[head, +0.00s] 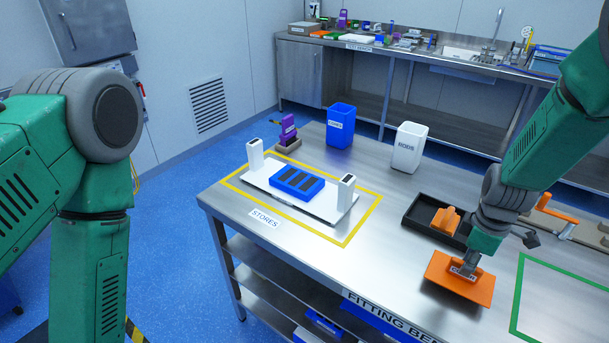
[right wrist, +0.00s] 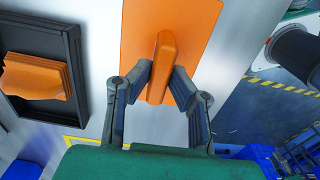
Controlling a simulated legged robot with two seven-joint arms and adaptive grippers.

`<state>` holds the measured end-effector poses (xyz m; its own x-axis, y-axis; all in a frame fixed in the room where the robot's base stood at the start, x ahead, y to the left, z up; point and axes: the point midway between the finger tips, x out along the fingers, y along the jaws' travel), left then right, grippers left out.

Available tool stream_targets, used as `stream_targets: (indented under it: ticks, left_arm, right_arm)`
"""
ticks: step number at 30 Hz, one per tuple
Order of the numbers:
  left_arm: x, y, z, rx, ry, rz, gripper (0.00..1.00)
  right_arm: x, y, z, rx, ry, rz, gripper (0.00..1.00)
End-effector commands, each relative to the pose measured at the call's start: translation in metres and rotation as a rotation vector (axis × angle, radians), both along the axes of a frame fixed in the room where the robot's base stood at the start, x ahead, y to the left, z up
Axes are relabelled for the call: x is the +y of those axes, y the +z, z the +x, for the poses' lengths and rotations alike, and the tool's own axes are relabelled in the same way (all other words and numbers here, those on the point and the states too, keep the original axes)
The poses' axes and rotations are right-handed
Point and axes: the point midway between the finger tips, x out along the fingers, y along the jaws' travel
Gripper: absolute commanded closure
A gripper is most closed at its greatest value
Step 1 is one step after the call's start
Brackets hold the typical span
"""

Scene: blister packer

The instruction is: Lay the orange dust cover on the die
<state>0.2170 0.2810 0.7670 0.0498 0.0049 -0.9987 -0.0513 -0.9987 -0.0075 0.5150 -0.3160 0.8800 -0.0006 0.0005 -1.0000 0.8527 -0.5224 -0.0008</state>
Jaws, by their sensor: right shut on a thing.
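The orange dust cover (head: 452,289) is a flat orange plate with a raised grip ridge (right wrist: 163,62). My right gripper (head: 468,266) is shut on that ridge, one finger on each side in the right wrist view (right wrist: 161,80). The cover is over the right part of the bench; I cannot tell whether it touches the top. A blue block with dark slots (head: 311,190), seemingly the die, sits on a white plate (head: 268,189) between two white posts, inside the yellow outline at left. The block's top is bare. My left arm shows, but its gripper is out of view.
A black tray (head: 408,227) with another orange piece (head: 445,220) lies beside my right gripper. A blue bin (head: 340,128), a white bin (head: 408,150) and a purple item (head: 288,128) stand behind.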

Motion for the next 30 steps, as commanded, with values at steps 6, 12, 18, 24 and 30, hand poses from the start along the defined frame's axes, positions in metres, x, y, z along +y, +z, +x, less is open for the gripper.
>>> stream_targets:
  ticks: [6, 12, 18, 24, 30]
  left_arm:
    - [0.0, 0.019, 0.0, 0.0, 0.0, 0.0, 0.65]
    - [0.0, 0.033, 0.0, 0.0, 0.0, 0.0, 0.65]
    - [0.0, 0.047, 0.0, 0.0, 0.0, 0.0, 0.65]
    - [0.0, 0.06, 0.0, 0.0, 0.0, 0.0, 0.65]
    - [0.0, 0.064, 0.0, 0.0, 0.0, 0.0, 0.65]
  right_arm:
    - [0.0, 0.021, 0.0, -0.001, -0.001, 0.001, 1.0]
    - [0.0, 0.037, 0.0, -0.001, -0.001, -0.001, 1.0]
    - [0.0, 0.053, 0.0, 0.0, 0.0, 0.0, 1.0]
    - [0.0, 0.068, 0.0, 0.0, -0.001, 0.0, 1.0]
    - [0.0, 0.073, 0.0, 0.0, 0.0, 0.0, 1.0]
